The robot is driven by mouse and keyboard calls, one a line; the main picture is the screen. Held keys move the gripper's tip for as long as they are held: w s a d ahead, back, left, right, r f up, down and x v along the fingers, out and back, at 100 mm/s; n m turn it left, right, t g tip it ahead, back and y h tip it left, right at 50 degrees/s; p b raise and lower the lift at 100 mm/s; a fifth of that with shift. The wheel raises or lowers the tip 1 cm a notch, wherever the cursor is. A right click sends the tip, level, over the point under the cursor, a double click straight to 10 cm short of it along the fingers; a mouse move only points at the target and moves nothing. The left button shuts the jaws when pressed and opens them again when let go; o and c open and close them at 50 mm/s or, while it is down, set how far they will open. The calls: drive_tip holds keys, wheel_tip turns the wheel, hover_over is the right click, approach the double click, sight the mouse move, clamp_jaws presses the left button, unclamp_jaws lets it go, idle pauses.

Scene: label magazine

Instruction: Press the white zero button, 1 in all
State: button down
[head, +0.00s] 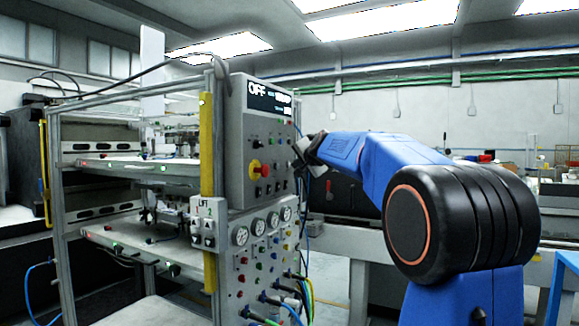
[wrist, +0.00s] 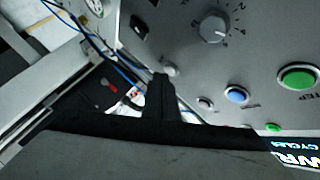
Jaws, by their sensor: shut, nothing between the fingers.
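In the wrist view the panel face (wrist: 262,60) fills the upper right, seen tilted. A small whitish button (wrist: 205,103) sits beside a blue button (wrist: 236,96); its label is not readable. Another small pale round piece (wrist: 170,69) shows just beyond my fingertips; I cannot tell which is the zero button. My gripper (wrist: 160,78) is shut and empty, its tips close to the panel; contact cannot be told. In the head view my gripper (head: 301,152) is at the panel's right side.
A green button (wrist: 298,78) and a grey knob (wrist: 214,27) are on the same panel. A red stop knob on yellow (head: 260,169) sits on the box front. Below are gauges (head: 258,227) and cables (head: 300,292). A yellow post (head: 207,150) stands left.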

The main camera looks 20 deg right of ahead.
drive_tip(key=shift+w+a, duration=0.25)
drive_tip(key=shift+w, duration=0.05)
idle(0.8)
idle(0.3)
drive_tip(key=shift+s+d, duration=0.5)
drive_tip(key=shift+s, duration=0.15)
drive_tip(key=shift+s+d, duration=0.75)
drive_tip(key=shift+s, duration=0.25)
drive_tip(key=shift+s+d, duration=0.75)
drive_tip(key=shift+s, duration=0.2)
